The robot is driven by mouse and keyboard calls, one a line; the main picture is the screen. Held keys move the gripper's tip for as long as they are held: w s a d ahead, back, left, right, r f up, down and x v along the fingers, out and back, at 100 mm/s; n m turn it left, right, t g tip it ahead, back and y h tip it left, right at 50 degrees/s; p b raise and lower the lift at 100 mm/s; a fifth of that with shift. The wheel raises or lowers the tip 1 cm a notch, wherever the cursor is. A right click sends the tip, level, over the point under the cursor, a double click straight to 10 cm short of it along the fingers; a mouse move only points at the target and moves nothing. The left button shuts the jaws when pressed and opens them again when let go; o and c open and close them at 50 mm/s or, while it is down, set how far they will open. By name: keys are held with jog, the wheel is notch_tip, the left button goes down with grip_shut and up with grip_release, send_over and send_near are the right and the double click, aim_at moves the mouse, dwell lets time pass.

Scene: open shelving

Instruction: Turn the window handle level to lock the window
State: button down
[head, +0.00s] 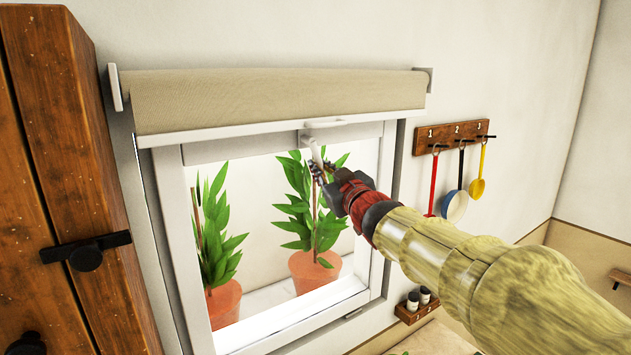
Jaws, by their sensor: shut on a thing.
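The window (167,205) has a pale frame and sits in the wall under a rolled blind. Its white handle (315,149) is at the top middle of the frame and points downward, slightly tilted, not level. My gripper (318,171) comes in from the lower right and is shut on the lower part of the handle. The fingers cover the handle's end, and the glass lies behind them.
A beige roller blind (270,97) hangs just above the handle, with a small white tab (325,123) at its lower edge. Two potted plants (313,272) (224,302) stand behind the glass. A wooden cabinet (55,150) is at the left. A hook rack (450,135) with hanging utensils is at the right.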

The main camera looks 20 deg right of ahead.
jog(key=n, duration=0.1)
jog(key=d+n+b, duration=0.1)
jog(key=d+r+n+b, duration=0.1)
jog(key=n, duration=0.1)
jog(key=shift+w+d+t+y, duration=0.1)
jog(key=shift+w+t+y, duration=0.2)
jog(key=shift+w+y, duration=0.1)
jog(key=n, duration=0.1)
jog(key=d+r+n+b, duration=0.1)
jog(key=n+y, duration=0.1)
jog(key=n, duration=0.1)
jog(key=shift+w+d+r+b, duration=0.2)
jog(key=shift+r+b, duration=0.1)
jog(key=shift+r, duration=0.05)
jog(key=r+n, duration=0.1)
jog(key=n, duration=0.1)
jog(key=r+n+y+b, duration=0.1)
jog(key=n, duration=0.1)
jog(key=shift+w+d, duration=0.15)
jog(key=shift+d, duration=0.25)
jog(key=shift+d+r+n+y, duration=0.1)
jog(key=shift+r+n+y, duration=0.3)
jog(key=shift+n, duration=0.6)
jog(key=shift+r+n+y, duration=0.2)
jog(key=shift+r+n, duration=0.4)
jog(key=shift+n, duration=0.4)
jog(key=shift+r, duration=0.1)
jog(key=c, duration=1.9)
grip_release()
jog(key=v, duration=1.2)
